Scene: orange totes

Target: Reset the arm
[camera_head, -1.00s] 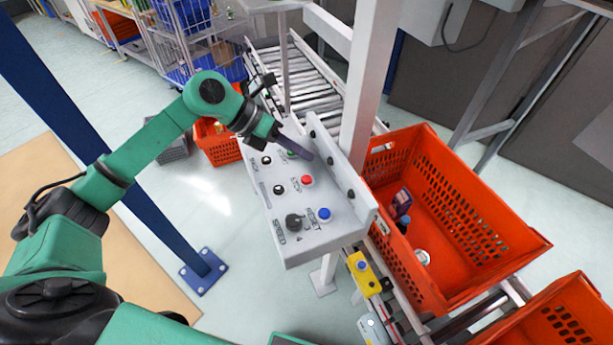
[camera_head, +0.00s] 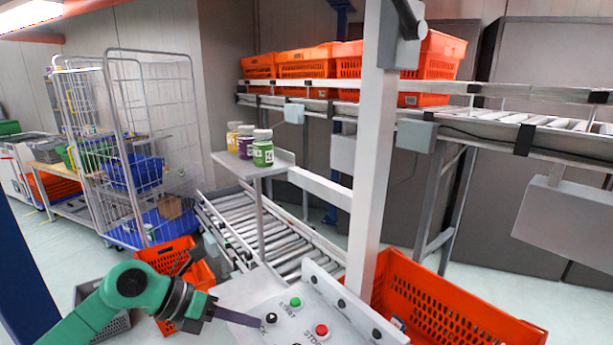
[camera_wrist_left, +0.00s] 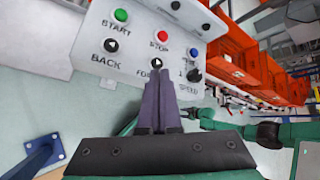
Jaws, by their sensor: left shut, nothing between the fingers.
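My left arm comes in at the lower left of the head view, with its gripper (camera_head: 240,318) over the left part of a grey control panel (camera_head: 262,290). In the left wrist view the two dark fingers (camera_wrist_left: 159,100) lie side by side, shut and empty, with their tips near the black FORWARD button (camera_wrist_left: 155,63). The panel also has a green START button (camera_wrist_left: 121,15), a red STOP button (camera_wrist_left: 163,36) and a black BACK button (camera_wrist_left: 111,45). I cannot tell whether the tips touch the panel.
A white post (camera_head: 371,170) rises behind the panel. An orange tote (camera_head: 440,310) stands right of it, and another (camera_head: 172,256) stands left. Three jars (camera_head: 262,148) stand on a small shelf. A roller conveyor (camera_head: 270,235) runs behind, with more totes on an upper conveyor.

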